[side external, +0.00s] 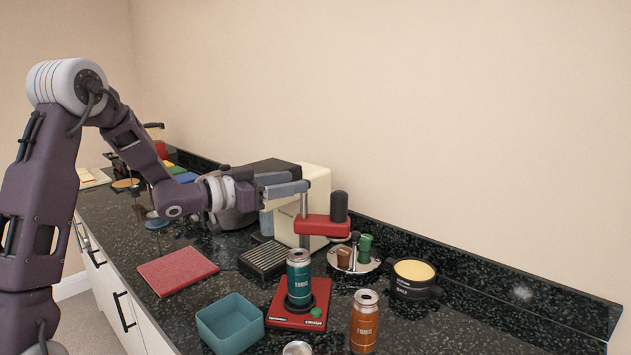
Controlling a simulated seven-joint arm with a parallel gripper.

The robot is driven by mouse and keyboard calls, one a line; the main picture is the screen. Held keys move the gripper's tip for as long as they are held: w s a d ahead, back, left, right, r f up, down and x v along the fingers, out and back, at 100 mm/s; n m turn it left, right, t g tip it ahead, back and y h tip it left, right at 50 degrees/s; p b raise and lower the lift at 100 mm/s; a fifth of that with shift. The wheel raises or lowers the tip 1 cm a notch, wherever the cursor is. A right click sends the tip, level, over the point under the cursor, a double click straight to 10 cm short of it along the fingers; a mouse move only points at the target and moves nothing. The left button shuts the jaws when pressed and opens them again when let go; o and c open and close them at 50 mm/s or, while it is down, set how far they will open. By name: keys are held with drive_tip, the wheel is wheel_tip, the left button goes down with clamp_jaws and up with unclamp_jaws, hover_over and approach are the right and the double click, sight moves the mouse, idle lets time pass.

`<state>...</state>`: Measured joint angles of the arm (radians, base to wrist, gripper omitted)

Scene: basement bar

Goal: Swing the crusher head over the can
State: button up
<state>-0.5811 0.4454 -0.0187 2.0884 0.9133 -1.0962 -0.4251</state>
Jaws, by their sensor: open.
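The can crusher has a red base (283,318) and a grey post rising behind the can. Its red head arm (322,227) points right from the post, with a black cylinder (339,207) on its outer end. The teal TONIC can (299,280) stands upright on the base, in a dark ring. In the picture the head's outer end is to the right of the can, not above it. My gripper (300,183) is open, at the height of the post's top, left of the black cylinder. Whether it touches the post I cannot tell.
An orange TONIC can (364,322) stands right of the base, and a teal bin (230,324) left of it. A cream coffee machine (316,183) stands behind my gripper. A round tray (365,264) with cups and a black pot (412,280) are at right. A red mat (177,271) lies left.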

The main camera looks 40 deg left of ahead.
drive_tip(key=shift+h, duration=0.5)
drive_tip(key=x, duration=0.7)
drive_tip(key=shift+f, duration=0.15)
clamp_jaws()
drive_tip(key=shift+s, duration=0.1)
idle(0.6)
